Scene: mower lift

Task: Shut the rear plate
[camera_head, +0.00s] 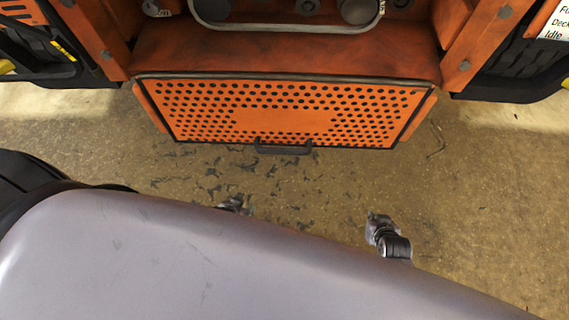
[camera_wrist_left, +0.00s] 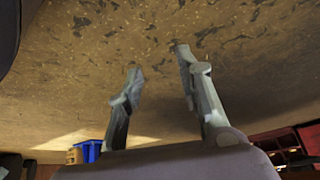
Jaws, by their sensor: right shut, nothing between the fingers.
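The rear plate (camera_head: 280,120) is an orange panel with many dark round holes and a dark frame, below the orange body at the top middle of the head view. A dark handle (camera_head: 284,148) sits at its lower edge. I cannot tell the plate's exact angle. My right gripper (camera_head: 378,222) is shut and empty, below and right of the handle. Both are apart from the plate.
The concrete floor (camera_head: 480,190), with dark flakes, is clear between the grippers and the plate. Orange posts (camera_head: 478,45) and dark black parts (camera_head: 515,65) flank the body. A grey bar (camera_head: 290,28) crosses above. A blue bin (camera_wrist_left: 88,150) stands far off in the left wrist view.

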